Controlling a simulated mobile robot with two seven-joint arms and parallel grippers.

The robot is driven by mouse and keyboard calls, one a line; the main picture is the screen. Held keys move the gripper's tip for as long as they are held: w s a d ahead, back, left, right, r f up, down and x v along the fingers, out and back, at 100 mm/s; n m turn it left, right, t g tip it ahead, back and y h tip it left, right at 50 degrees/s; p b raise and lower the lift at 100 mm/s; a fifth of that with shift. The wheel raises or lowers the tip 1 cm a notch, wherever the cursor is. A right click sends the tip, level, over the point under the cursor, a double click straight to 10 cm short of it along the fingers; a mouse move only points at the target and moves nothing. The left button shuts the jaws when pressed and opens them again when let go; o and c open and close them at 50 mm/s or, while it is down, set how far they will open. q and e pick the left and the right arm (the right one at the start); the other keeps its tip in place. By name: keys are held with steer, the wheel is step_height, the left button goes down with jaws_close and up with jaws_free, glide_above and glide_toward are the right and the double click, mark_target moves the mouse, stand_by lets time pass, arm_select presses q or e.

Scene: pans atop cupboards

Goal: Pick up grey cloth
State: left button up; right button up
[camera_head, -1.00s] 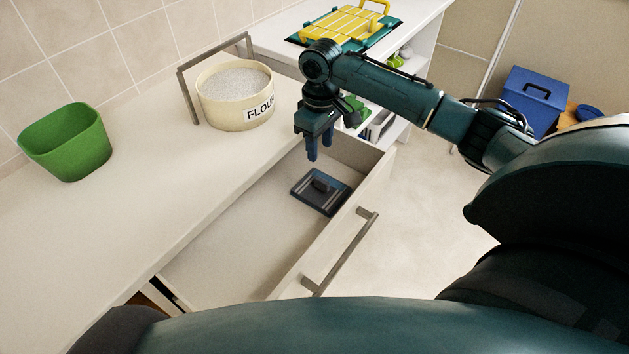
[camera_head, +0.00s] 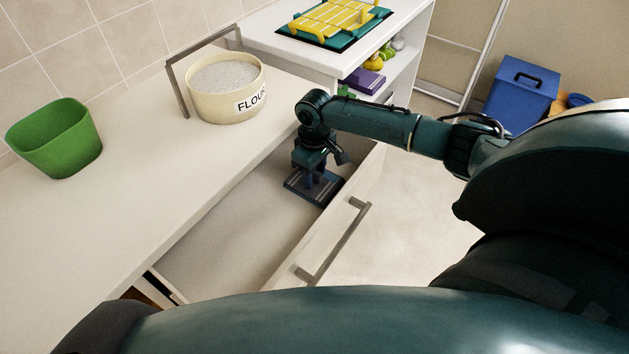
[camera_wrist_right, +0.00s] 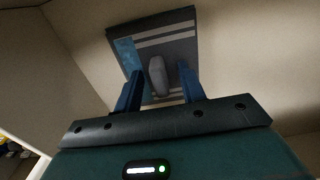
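The grey cloth (camera_head: 328,192) lies as a flat, dark square with lighter stripes at the far end of the open drawer. In the right wrist view the grey cloth (camera_wrist_right: 172,32) shows pale stripes, a bluish patch and a raised, rounded grey lump in its middle. My right gripper (camera_head: 312,190) points down into the drawer, just above the cloth. In the wrist view the two blue fingers of the right gripper (camera_wrist_right: 158,76) are apart, one on each side of the lump. I cannot tell whether they touch it. My left gripper is out of view.
The drawer front with its bar handle (camera_head: 333,243) stands on the near side of the cloth. A flour tub (camera_head: 210,100) and a green container (camera_head: 55,145) stand on the counter. A shelf unit (camera_head: 270,35) with a yellow rack (camera_head: 340,20) is behind. The drawer's nearer part is bare.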

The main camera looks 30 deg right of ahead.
steer(key=shift+c, duration=0.2)
jaws_close()
stand_by(0.3)
step_height(320, 180, up, 18)
steer(key=p, duration=0.1)
stand_by(0.3)
steer(key=c, duration=0.6)
jaws_free()
jaws_close()
